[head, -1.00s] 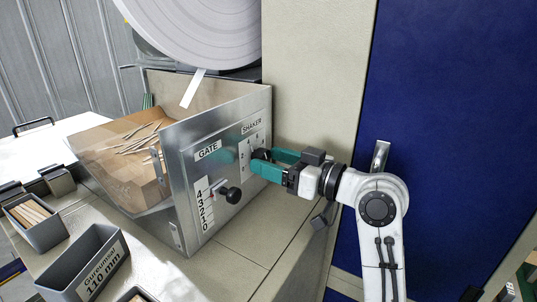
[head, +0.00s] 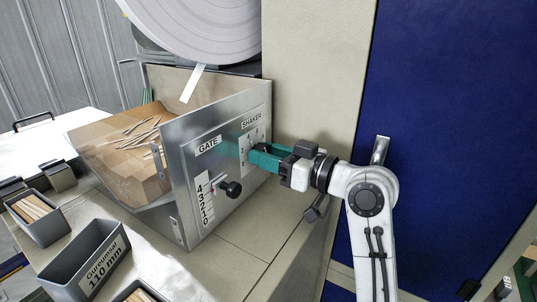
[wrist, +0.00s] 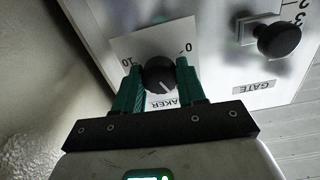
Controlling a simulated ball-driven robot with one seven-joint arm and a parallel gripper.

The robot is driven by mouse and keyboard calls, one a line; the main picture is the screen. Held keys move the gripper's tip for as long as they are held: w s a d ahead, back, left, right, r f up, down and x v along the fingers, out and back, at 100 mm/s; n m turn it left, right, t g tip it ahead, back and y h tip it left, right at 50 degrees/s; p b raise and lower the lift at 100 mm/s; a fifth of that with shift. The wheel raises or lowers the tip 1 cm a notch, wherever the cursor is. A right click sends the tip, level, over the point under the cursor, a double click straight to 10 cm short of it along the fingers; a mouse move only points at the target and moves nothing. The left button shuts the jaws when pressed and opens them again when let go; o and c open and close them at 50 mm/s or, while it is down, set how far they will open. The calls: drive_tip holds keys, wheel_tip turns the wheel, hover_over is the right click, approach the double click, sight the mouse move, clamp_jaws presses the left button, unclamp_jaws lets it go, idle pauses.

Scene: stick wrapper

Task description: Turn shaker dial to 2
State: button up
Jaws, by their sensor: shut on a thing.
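The shaker dial (wrist: 158,74) is a round black knob with a light pointer line on a white scale plate (wrist: 133,46). In the wrist view 0 is at the right and 10 at the left. The pointer line slants down and right; its exact number cannot be read. My gripper (wrist: 159,77) has its green fingers on either side of the knob, shut on it. In the head view my gripper (head: 257,157) reaches the SHAKER scale (head: 250,146) from the right, and the fingers mostly hide the dial.
The GATE knob (head: 230,189) sticks out of the same metal panel (head: 190,160), left of and below the dial. A large paper roll (head: 200,30) hangs above. Grey bins (head: 85,262) stand at lower left. A blue panel (head: 450,120) is at right.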

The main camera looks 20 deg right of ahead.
drive_tip(key=shift+f+b, duration=0.15)
drive_tip(key=shift+b, duration=0.3)
drive_tip(key=shift+c, duration=0.4)
drive_tip(key=n+b, duration=0.8)
drive_tip(key=b, duration=0.3)
drive_tip(key=shift+d+n, duration=0.1)
drive_tip(key=shift+n, duration=0.5)
drive_tip(key=o, duration=1.1)
drive_tip(key=shift+c, duration=0.2)
drive_tip(key=shift+r, duration=0.25)
